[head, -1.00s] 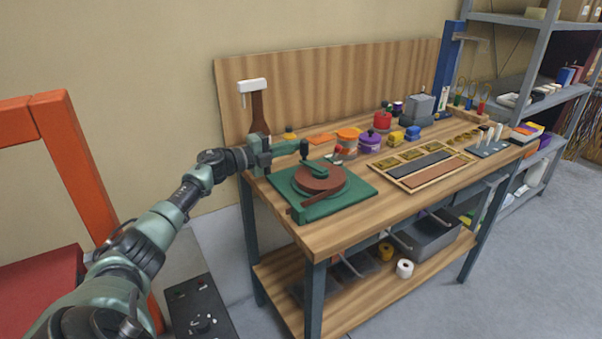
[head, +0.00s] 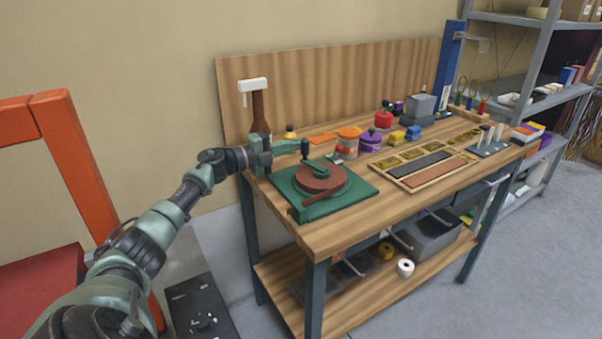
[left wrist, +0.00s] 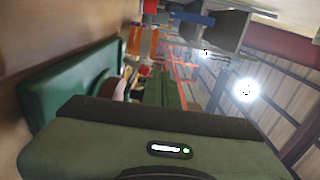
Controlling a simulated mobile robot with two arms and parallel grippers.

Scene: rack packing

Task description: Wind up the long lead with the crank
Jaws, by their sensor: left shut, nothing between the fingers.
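The green winder base (head: 357,187) lies flat at the near left end of the workbench. A round reel of brown lead (head: 333,182) sits on it, with a short flat tail reaching toward the front left. The green crank (head: 314,166) lies over the reel, its dark upright knob at the far left side. My left gripper (head: 302,147) is level at the knob's height, its fingertips at or just beside the knob. It is shut with nothing held; contact with the knob cannot be told. The left wrist view shows the green base (left wrist: 65,85) beyond my gripper. My right gripper is out of view.
Jars, including a purple one (head: 370,141), stand behind the winder. A wooden tray (head: 468,160) lies to its right. An orange frame (head: 75,150) rises at the left.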

